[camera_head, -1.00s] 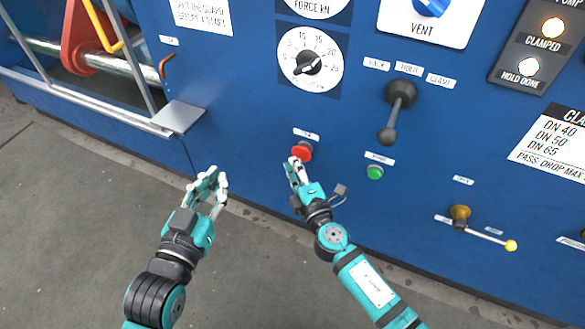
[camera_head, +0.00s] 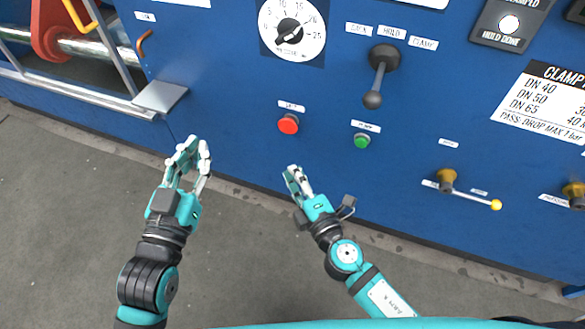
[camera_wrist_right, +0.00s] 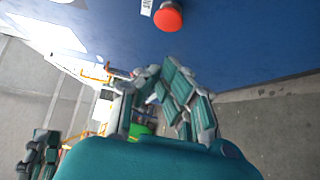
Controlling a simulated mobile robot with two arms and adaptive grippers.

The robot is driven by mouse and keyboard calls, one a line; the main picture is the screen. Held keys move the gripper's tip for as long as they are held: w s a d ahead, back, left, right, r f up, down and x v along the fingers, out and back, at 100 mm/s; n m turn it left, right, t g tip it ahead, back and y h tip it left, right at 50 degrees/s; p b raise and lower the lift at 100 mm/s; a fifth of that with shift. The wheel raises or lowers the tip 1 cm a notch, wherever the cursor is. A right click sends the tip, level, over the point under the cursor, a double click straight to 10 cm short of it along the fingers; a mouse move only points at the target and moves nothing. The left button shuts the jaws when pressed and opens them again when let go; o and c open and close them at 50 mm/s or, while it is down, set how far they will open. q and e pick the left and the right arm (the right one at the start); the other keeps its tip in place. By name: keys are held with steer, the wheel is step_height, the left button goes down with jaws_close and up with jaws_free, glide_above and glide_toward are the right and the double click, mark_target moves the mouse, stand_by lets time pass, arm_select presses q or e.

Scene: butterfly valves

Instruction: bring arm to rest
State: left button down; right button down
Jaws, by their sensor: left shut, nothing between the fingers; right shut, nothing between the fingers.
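My right gripper (camera_head: 294,172) is shut and empty in the head view, below the red button (camera_head: 288,124) and apart from it. In the right wrist view its fingers (camera_wrist_right: 158,72) come together with nothing between them, and the red button (camera_wrist_right: 168,16) stands beyond them at the top. My left gripper (camera_head: 193,147) is shut and empty, over the grey floor in front of the panel's lower left part. Both arms are apart from the blue panel's controls.
The blue panel (camera_head: 230,100) carries a green button (camera_head: 361,141), a black lever (camera_head: 379,75), a dial (camera_head: 291,29) and a yellow-tipped valve handle (camera_head: 470,196). A metal ledge (camera_head: 160,97) juts out at the left. The grey floor (camera_head: 70,220) is clear.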

stand_by(0.4)
